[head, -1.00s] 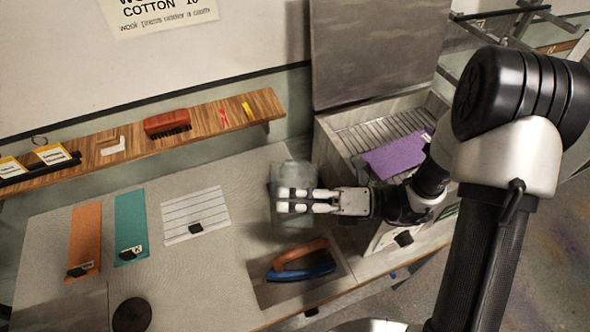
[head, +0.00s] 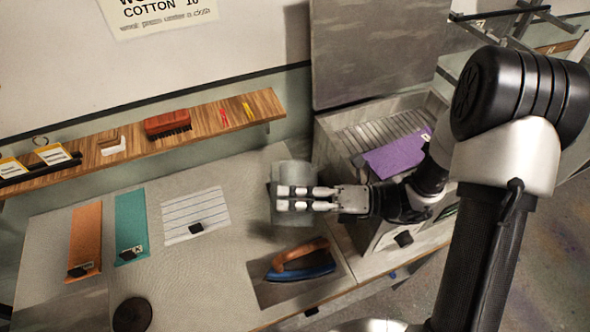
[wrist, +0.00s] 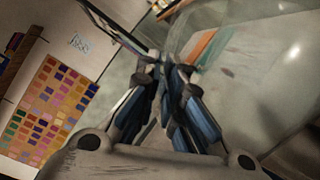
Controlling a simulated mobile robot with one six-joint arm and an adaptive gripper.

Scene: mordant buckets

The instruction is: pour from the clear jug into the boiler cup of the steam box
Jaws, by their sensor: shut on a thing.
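The clear jug (head: 293,172) is a see-through grey vessel over the worktop, left of the steam box. My gripper (head: 283,198) is shut on the jug, its fingers reaching in from the right and covering part of it. In the wrist view the fingers of my gripper (wrist: 165,72) are close together, and clear jug wall (wrist: 255,75) seems to fill the right side. The steam box (head: 328,138) stands to the right with its lid raised; slats and a purple cloth (head: 398,153) show inside. I cannot make out the boiler cup; my arm covers part of the box.
Orange (head: 86,235), teal (head: 131,220) and striped (head: 190,208) cloths lie to the left. A wooden shelf (head: 215,125) with a brush (head: 167,123) runs behind. The raised lid (head: 375,50) stands tall behind the box.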

